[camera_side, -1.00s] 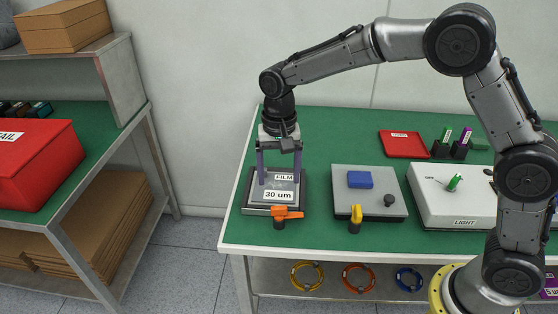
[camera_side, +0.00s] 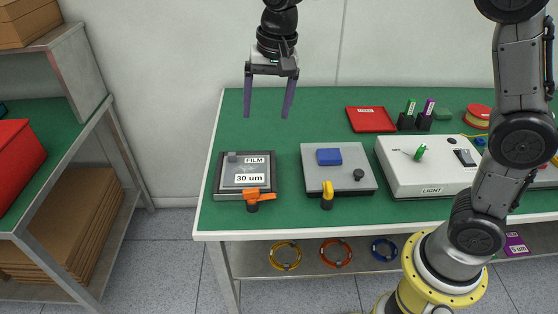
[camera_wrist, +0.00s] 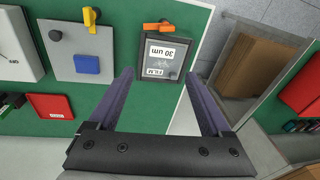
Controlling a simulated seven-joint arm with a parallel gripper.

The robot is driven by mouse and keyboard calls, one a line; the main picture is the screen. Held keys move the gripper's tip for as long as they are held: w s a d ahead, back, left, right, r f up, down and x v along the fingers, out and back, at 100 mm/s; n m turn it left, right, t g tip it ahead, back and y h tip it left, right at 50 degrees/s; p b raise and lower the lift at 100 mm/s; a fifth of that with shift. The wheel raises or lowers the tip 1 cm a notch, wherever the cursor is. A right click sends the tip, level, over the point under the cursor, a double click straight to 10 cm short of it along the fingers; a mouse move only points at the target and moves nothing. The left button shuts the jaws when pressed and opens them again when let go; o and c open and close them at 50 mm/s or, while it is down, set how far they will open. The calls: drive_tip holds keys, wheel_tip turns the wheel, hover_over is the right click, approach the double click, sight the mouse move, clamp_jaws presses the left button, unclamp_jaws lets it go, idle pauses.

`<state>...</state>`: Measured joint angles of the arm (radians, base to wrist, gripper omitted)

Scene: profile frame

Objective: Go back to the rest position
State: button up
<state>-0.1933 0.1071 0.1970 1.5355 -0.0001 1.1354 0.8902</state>
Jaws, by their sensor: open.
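My gripper (camera_side: 266,112) is open and empty, raised above the back left part of the green bench (camera_side: 318,112). Its two purple fingers point down and stand wide apart. The film plate (camera_side: 226,180), labelled "FILM" and "30 um", lies below and in front of it with an orange clamp handle (camera_side: 258,195) at its front edge. In the wrist view the open fingers (camera_wrist: 165,98) frame a gap, with the film plate (camera_wrist: 172,71) beyond them. Nothing is between the fingers.
A grey plate (camera_side: 350,181) with a blue block (camera_side: 329,157) and yellow handle (camera_side: 327,190) stands right of the film plate. Further right are a red tray (camera_side: 371,120) and a white light box (camera_side: 400,176). Shelving (camera_side: 88,130) stands left. The air around my gripper is clear.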

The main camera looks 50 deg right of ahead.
drive_tip(key=s+d+r+n+t, duration=0.1)
drive_tip(key=s+d+r+t, duration=0.15)
drive_tip(key=s, duration=0.55)
drive_tip(key=s+d+r+n+t, duration=0.1)
drive_tip(key=s+d+r, duration=0.3)
drive_tip(key=s, duration=0.4)
drive_tip(key=s+d+f+n, duration=0.1)
drive_tip(key=s+f+n, duration=0.5)
drive_tip(key=s, duration=0.3)
drive_tip(key=shift+s+d+f, duration=0.25)
drive_tip(key=shift+d+f, duration=0.1)
drive_tip(key=shift+f, duration=0.55)
